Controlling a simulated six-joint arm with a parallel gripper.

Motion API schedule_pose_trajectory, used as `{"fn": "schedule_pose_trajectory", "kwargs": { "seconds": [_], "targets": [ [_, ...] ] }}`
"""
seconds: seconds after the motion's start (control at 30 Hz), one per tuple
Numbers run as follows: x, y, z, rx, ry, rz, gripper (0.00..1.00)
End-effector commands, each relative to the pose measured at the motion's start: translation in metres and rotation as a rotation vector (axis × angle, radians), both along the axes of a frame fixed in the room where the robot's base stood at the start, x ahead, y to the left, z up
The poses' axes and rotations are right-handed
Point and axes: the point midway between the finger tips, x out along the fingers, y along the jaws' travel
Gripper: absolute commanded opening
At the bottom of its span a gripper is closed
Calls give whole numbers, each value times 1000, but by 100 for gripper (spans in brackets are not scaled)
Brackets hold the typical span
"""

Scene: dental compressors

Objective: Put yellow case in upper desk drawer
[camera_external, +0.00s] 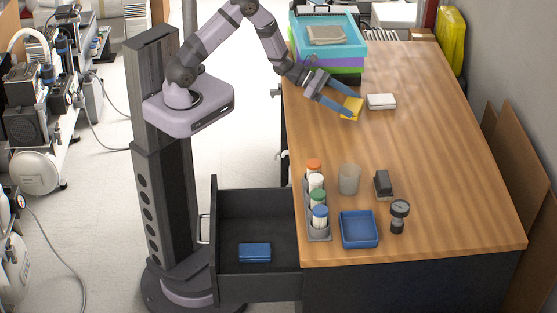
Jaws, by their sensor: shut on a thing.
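The yellow case (352,106) is at the far part of the wooden desk, near its left side. My gripper (346,108) has its blue fingers around the case and is shut on it. I cannot tell whether the case touches the desk or is slightly raised. The upper desk drawer (232,205) is pulled out at the desk's near left side. A blue case (255,252) lies on the drawer's floor, with bare floor around it.
A white box (381,101) lies just right of the yellow case. Stacked trays (327,52) stand behind my gripper. A bottle rack (318,235), a clear cup (349,179), a blue tray (359,229), a dark block (383,184) and a gauge (398,216) occupy the near desk. The desk's middle is clear.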

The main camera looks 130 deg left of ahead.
Motion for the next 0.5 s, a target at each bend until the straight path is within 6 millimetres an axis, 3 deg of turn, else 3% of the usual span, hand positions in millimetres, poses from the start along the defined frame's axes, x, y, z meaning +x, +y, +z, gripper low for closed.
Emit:
{"fn": "schedule_pose_trajectory", "kwargs": {
  "seconds": [0.2, 0.5],
  "targets": [
    [0, 0, -24, -2, 0, 0, 54],
    [0, 0, -31, 1, 0, 0, 54]
  ]
}}
